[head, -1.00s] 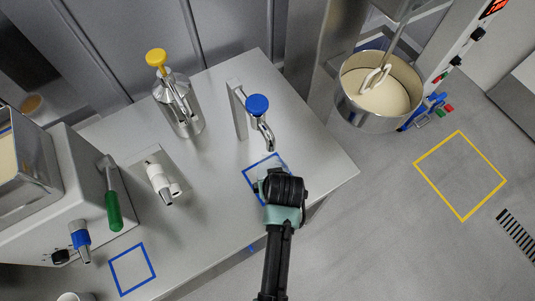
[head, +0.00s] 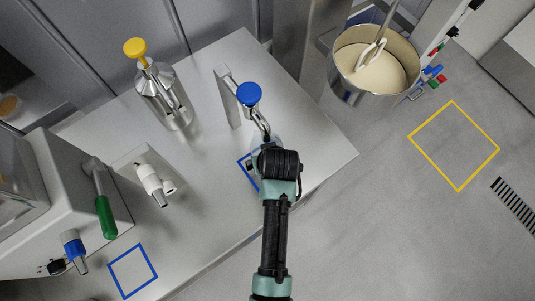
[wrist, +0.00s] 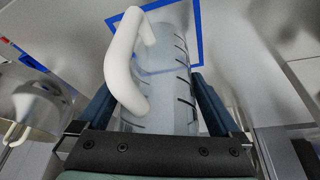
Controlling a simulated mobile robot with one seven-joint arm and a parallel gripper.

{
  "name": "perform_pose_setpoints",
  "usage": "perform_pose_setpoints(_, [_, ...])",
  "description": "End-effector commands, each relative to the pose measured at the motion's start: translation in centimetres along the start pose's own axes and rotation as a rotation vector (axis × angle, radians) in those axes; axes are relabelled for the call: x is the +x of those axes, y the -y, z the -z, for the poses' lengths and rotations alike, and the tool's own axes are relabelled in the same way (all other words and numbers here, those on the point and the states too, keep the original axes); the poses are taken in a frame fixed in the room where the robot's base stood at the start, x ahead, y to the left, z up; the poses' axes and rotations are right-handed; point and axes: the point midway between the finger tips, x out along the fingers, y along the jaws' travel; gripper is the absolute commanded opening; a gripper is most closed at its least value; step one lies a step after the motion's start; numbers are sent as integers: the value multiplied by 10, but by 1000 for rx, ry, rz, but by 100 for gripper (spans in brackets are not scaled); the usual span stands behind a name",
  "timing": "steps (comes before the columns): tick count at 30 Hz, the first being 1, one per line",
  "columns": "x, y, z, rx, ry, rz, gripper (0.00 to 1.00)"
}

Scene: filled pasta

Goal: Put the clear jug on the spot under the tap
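The clear jug (wrist: 170,60) with a thick white handle (wrist: 125,65) fills the space between the fingers of my gripper (wrist: 152,78) in the wrist view, and the fingers look closed on its sides. In the head view my wrist hides most of the jug; only a faint clear part shows beneath the tap. My gripper (head: 270,152) is over the blue square outline (head: 244,170) under the tap (head: 249,96), which has a blue knob. The outline (wrist: 200,35) also shows beyond the jug in the wrist view. Whether the jug touches the counter, I cannot tell.
A steel canister with a yellow knob (head: 164,98) stands left of the tap. A white nozzle (head: 152,182), a green-handled lever (head: 103,205) and a second blue outline (head: 132,271) are further left. A mixer bowl (head: 373,68) is at the right, beyond the counter (head: 315,155).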

Motion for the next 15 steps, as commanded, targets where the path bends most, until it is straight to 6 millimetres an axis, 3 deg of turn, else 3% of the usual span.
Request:
perform_pose_setpoints(9, [-9,0,2,0,-2,-1,100])
perform_pose_setpoints(15, [-38,0,2,1,-4,-2,100])
